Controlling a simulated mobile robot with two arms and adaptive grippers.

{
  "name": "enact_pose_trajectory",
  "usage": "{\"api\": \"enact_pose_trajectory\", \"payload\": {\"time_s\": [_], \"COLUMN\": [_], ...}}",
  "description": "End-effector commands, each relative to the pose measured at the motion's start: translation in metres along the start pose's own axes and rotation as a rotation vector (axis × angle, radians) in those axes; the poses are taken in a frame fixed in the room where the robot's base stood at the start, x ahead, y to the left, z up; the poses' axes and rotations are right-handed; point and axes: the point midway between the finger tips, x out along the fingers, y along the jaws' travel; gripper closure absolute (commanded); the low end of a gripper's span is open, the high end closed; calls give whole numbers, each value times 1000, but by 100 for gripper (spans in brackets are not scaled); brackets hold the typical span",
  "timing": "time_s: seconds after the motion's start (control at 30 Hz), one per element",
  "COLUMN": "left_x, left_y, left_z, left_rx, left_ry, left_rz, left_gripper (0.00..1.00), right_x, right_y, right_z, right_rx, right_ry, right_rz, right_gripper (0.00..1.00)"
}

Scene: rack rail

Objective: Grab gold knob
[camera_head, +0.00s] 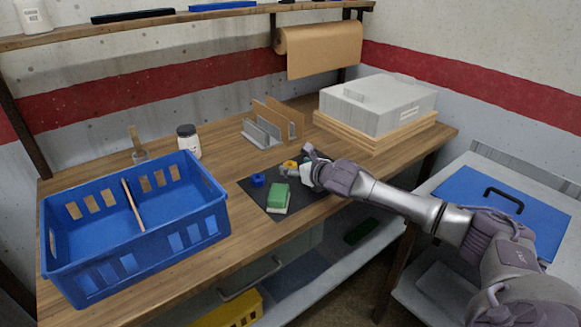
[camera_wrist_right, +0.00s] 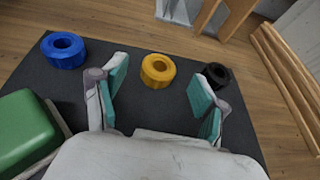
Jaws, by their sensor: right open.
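The gold knob (camera_wrist_right: 158,71) is a ribbed yellow ring with a hole, lying on the dark mat (camera_wrist_right: 140,110). In the head view the gold knob (camera_head: 290,165) shows just left of my right gripper (camera_head: 308,170). In the right wrist view my right gripper (camera_wrist_right: 160,92) is open, its teal pads apart. The gold knob lies between and slightly beyond the fingertips, and nothing is held. A blue knob (camera_wrist_right: 63,50) lies to the left and a black knob (camera_wrist_right: 217,74) lies close to the right finger. My left gripper is not in view.
A green block (camera_wrist_right: 25,130) lies on the mat's left side. A blue crate (camera_head: 215,212) stands on the left of the bench. A metal divider with boards (camera_head: 268,128) stands behind the mat, and a grey box (camera_head: 380,103) at the back right.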

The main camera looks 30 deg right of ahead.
Motion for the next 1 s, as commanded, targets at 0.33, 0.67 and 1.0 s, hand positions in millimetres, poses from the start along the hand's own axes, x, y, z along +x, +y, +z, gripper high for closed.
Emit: {"api": "enact_pose_trajectory", "payload": {"time_s": [0.33, 0.67, 1.0], "left_x": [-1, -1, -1], "left_y": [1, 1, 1], "left_z": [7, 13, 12], "left_rx": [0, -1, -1], "left_ry": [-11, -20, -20], "left_rz": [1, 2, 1], "left_gripper": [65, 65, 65], "right_x": [25, 25, 24], "right_y": [1, 0, 0], "right_z": [0, 0, 0], "right_rx": [0, -1, 0], "right_ry": [1, 1, 0], "right_rz": [2, 1, 1], "right_gripper": [28, 65, 94]}}
